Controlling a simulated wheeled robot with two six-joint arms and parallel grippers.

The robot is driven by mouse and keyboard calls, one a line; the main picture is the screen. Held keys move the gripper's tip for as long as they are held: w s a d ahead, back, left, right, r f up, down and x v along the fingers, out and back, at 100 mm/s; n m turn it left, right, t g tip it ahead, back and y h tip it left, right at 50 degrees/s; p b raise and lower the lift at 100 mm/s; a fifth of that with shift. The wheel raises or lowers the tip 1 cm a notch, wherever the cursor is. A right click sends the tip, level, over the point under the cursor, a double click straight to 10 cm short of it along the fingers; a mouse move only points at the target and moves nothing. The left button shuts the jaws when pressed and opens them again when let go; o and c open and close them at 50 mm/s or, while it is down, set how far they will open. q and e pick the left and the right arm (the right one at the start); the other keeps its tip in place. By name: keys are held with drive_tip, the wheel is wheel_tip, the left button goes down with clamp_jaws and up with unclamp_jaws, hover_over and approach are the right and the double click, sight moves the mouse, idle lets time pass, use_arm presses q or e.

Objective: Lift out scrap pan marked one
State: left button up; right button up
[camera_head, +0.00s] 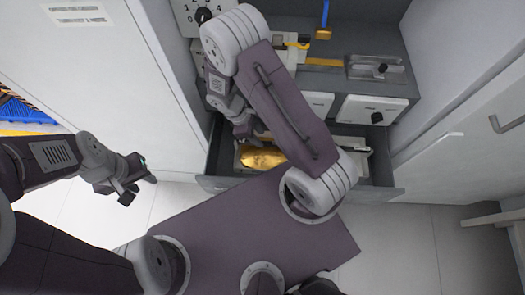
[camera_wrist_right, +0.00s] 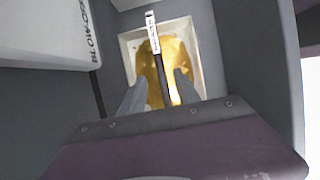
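A pale-rimmed pan (camera_wrist_right: 126,50) of gold-coloured scrap (camera_wrist_right: 176,52) shows in the right wrist view. A dark upright bar with a white label (camera_wrist_right: 153,34) stands across its middle; the lettering is too small to read. My right gripper (camera_wrist_right: 158,92) is open above the pan, its fingers apart on either side of the bar. In the head view the gold scrap (camera_head: 262,158) lies inside an open grey drawer (camera_head: 219,184). My right gripper (camera_head: 245,130) is at the drawer's left part, partly hidden by my arm. My left gripper (camera_head: 137,186) appears open and empty, left of the drawer.
Another pale item (camera_head: 352,144) shows at the drawer's right end, mostly behind my arm. Above are white fronts with black knobs (camera_head: 377,118) and a shelf with a metal fixture (camera_head: 374,68). White cabinets stand on both sides. A blue crate (camera_head: 22,110) is far left.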

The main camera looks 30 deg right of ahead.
sight(263, 142)
drive_tip(key=x, duration=0.1)
drive_tip(key=b+x, duration=0.1)
drive_tip(key=x, duration=0.2)
drive_tip(key=shift+s+f, duration=0.15)
drive_tip(key=shift+s, duration=0.15)
drive_tip(key=shift+d+f, duration=0.1)
drive_tip(key=shift+f, duration=0.2)
drive_tip(key=shift+r, duration=0.1)
clamp_jaws()
idle(0.7)
